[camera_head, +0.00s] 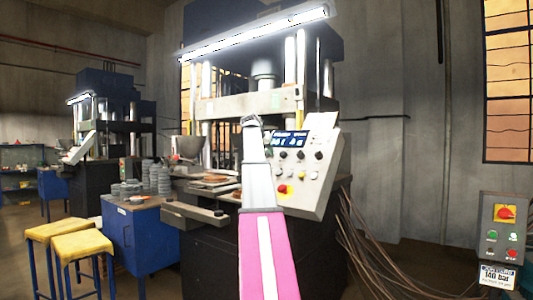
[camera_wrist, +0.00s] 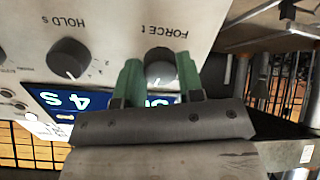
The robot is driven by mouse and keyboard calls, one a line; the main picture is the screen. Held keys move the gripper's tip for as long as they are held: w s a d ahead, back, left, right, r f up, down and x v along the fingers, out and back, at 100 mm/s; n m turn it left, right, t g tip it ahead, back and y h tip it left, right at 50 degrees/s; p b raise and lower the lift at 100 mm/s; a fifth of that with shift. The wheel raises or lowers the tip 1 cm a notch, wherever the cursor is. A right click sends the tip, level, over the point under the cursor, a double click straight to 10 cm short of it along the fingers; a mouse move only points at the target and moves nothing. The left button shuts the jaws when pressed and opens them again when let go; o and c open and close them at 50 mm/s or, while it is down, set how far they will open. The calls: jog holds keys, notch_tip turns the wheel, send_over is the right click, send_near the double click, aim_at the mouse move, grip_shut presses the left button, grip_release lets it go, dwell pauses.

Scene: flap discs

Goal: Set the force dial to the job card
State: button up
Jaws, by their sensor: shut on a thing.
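The force dial (camera_wrist: 160,72) is a dark round knob on the grey control panel (camera_wrist: 115,25), under the upside-down label FORCE t in the wrist view. My gripper (camera_wrist: 158,62) has its two green fingers on either side of the dial and is shut on it. The dial's pointer mark is not clear. In the head view my arm covers the dial and gripper. The panel (camera_head: 325,150) also shows there, to the right of my arm. The job card (camera_head: 497,276) is at the lower right, below a switch box, and appears to read 140 bar.
The HOLD s dial (camera_wrist: 68,58) is beside the force dial. The blue display (camera_wrist: 95,100) is partly hidden by my gripper. In the head view the panel has several knobs and a red button (camera_head: 283,189). A blue cabinet (camera_head: 140,240) and yellow stools (camera_head: 82,245) stand left.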

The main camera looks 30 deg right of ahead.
jog(key=o, duration=0.9)
jog(key=v, duration=1.1)
jog(key=shift+w, duration=0.1)
jog(key=shift+f, duration=0.1)
